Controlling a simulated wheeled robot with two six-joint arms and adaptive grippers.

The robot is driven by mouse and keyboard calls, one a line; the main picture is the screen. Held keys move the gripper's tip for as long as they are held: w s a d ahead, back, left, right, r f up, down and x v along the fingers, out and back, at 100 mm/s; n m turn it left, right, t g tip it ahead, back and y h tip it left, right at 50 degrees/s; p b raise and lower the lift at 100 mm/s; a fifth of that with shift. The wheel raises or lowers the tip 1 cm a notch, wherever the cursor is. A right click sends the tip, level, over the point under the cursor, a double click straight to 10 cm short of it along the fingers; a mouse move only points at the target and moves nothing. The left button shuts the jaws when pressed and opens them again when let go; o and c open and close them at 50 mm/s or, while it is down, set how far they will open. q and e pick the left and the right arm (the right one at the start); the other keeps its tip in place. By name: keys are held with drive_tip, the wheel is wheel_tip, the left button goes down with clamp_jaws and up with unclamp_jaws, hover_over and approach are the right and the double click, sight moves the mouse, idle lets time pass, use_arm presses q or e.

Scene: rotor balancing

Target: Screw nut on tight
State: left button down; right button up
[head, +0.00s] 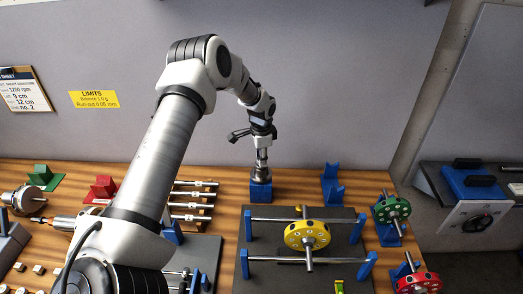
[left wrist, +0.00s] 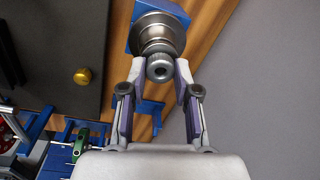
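A stepped, round metal piece (head: 261,172) stands upright on a blue block (head: 261,190) at the back of the bench, and it fills the top of the left wrist view (left wrist: 157,35). A small grey ribbed nut (left wrist: 160,68) with a dark central hole is at its near end. My left gripper (head: 262,143) points down over it. In the left wrist view the two fingertips (left wrist: 160,74) flank the nut and appear to touch it on both sides. Whether the nut is tight cannot be seen. My right gripper is not in view.
A yellow rotor (head: 307,235) lies across two rails on a dark plate (head: 278,277) in front. Green (head: 392,209) and red (head: 420,281) rotors stand at the right. Several shafts (head: 192,205) lie on a rack left of the gripper. An empty blue stand (head: 332,185) is at the right.

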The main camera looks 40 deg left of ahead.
use_arm(q)
drive_tip(key=shift+f+m+b, duration=0.25)
drive_tip(key=shift+m+b, duration=0.15)
drive_tip(key=shift+b, duration=0.05)
drive_tip(key=m+b, duration=0.4)
drive_tip(key=m, duration=0.4)
drive_tip(key=shift+f+h, duration=0.1)
drive_tip(key=shift+h, duration=0.2)
drive_tip(key=m+b, duration=0.2)
drive_tip(key=m, duration=0.4)
drive_tip(key=shift+m+h+b, duration=0.3)
drive_tip(key=shift+m+b, duration=0.1)
drive_tip(key=shift+m, duration=0.6)
drive_tip(key=shift+r+m, duration=0.3)
drive_tip(key=shift+m, duration=0.5)
drive_tip(key=shift+f+m+g, duration=0.15)
drive_tip(key=shift+m+g, duration=0.15)
drive_tip(key=shift+m, duration=0.6)
drive_tip(key=c, duration=0.8)
unclamp_jaws()
drive_tip(key=shift+c, duration=0.7)
